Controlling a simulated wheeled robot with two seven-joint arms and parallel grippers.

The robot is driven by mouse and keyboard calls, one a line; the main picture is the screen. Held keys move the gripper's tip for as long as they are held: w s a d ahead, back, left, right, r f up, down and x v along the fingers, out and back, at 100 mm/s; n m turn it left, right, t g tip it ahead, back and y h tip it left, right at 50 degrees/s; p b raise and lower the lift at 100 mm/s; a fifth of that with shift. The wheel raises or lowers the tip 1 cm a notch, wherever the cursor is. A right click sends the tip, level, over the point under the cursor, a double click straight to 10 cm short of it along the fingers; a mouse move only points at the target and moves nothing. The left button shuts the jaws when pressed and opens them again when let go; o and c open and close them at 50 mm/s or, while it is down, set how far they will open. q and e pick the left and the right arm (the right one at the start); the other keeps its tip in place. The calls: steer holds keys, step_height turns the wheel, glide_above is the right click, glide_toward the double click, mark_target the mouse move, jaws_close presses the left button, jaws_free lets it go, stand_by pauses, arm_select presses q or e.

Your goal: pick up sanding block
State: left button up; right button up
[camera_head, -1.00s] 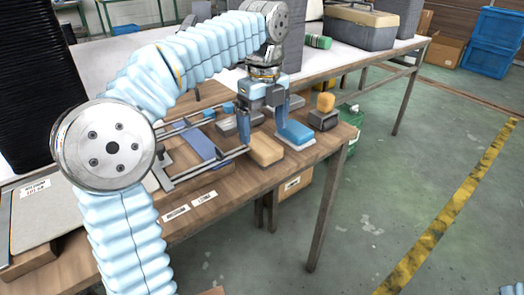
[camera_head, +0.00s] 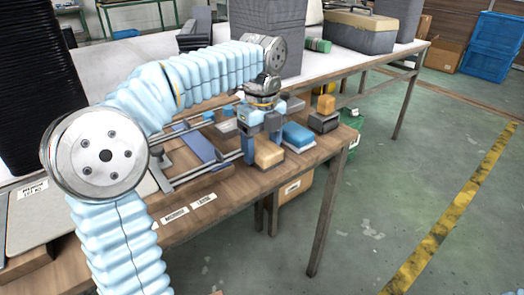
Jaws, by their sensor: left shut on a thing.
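A tan block (camera_head: 268,157), which looks like a sanding block, is near the front edge of the wooden workbench (camera_head: 225,192). My left gripper (camera_head: 263,149) points down at it, with one finger on each side, and is shut on it. The fingertips are partly hidden by the block. I cannot tell whether the block is clear of the bench top. A blue-topped block (camera_head: 298,136) lies just right of the gripper. My right gripper is not in view.
A metal-railed frame with a blue bar (camera_head: 198,146) lies left of the gripper. White labels (camera_head: 204,200) are on the bench front. A grey toolbox (camera_head: 362,30) and a green roll (camera_head: 318,45) stand on the table behind.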

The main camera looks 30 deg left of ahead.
mark_target(260, 145)
arm_select(q)
steer(key=shift+c, duration=0.6)
steer(key=shift+r, duration=0.15)
steer(key=shift+r, duration=0.3)
step_height(260, 145, up, 3)
steer(key=shift+s+a+r+p, duration=0.1)
steer(key=shift+s+a+p, duration=0.05)
steer(key=shift+p, duration=0.2)
steer(key=s+a+r, duration=0.9)
steer(key=shift+s+a+p, duration=0.2)
steer(key=shift+s+p, duration=0.15)
steer(key=shift+s, duration=0.05)
